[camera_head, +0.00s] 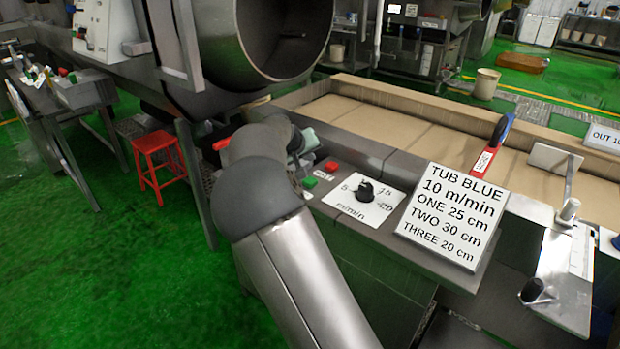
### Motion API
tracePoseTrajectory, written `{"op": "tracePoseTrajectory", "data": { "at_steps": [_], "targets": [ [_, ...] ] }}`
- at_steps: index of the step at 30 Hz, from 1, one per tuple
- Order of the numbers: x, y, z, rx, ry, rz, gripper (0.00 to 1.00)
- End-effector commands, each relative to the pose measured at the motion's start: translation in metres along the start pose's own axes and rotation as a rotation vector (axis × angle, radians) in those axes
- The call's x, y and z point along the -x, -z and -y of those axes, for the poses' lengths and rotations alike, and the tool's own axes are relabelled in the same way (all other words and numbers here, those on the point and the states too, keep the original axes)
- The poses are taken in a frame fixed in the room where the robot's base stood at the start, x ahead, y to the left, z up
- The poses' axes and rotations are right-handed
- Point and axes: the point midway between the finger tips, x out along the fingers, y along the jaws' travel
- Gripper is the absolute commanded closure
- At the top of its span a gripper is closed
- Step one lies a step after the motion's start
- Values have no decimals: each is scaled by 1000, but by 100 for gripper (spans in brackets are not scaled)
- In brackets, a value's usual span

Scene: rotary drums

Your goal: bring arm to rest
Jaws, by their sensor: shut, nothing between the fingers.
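My arm (290,265) rises from the bottom of the head view and bends at a dark grey joint near the drum's control ledge. Its far end folds away behind that joint. I cannot make out my gripper or its fingers there. Small dark and pale teal parts show just right of the bend, and I cannot tell what they belong to.
A large steel drum (285,40) opens above the arm. A dial panel (364,199), red button (331,166), green button (309,183) and instruction sign (451,216) lie right of the arm. A red stool (158,160) stands left on clear green floor.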

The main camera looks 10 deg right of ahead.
Motion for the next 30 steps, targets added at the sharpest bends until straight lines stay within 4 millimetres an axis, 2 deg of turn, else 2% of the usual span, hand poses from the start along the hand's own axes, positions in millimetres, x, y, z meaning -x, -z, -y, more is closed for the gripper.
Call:
{"op": "tracePoseTrajectory", "data": {
  "at_steps": [17, 20, 23, 26, 30],
  "targets": [
    [-1, -3, -2, -6, 4, 7, 100],
    [2, -31, -19, -57, 49, 70, 100],
    [15, -77, -35, -124, 132, 165, 100],
    [42, -132, -44, -183, 240, 266, 100],
    [100, -209, -42, -215, 386, 377, 100]
  ]
}}
